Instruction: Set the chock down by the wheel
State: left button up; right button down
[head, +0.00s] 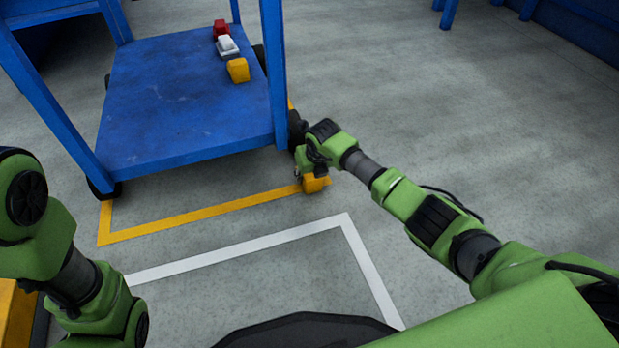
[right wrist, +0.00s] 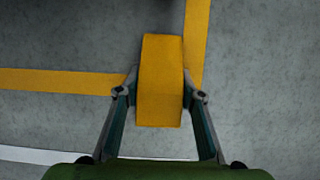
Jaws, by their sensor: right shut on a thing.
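The yellow chock (head: 315,183) is between the fingers of my right gripper (head: 311,172), near the front right corner of the blue cart. In the right wrist view the chock (right wrist: 160,75) sits lengthwise between the two fingertips of the gripper (right wrist: 160,95), which is shut on it. The cart's dark front right wheel (head: 296,130) is just beyond, partly hidden by my gripper. A gap seems to lie between chock and wheel. I cannot tell whether the chock touches the floor. My left arm shows at the left edge; its gripper is out of view.
The blue cart (head: 190,100) carries a red block (head: 221,29), a white item (head: 227,47) and a yellow block (head: 238,70). A yellow floor line (head: 200,216) and a white floor line (head: 240,246) run in front. The floor at the right is clear.

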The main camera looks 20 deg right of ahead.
jog(key=c, duration=1.4)
grip_release()
jog(key=shift+s+r+p, duration=0.1)
jog(key=shift+r+p, duration=0.3)
jog(key=shift+r, duration=0.05)
jog(key=p+v, duration=0.9)
jog(key=v, duration=0.1)
jog(key=shift+r, duration=0.15)
jog(key=shift+s+r, duration=0.15)
jog(key=shift+r, duration=0.1)
jog(key=shift+s+r+p, duration=0.1)
jog(key=shift+r+p, duration=0.05)
jog(key=shift+p, duration=0.15)
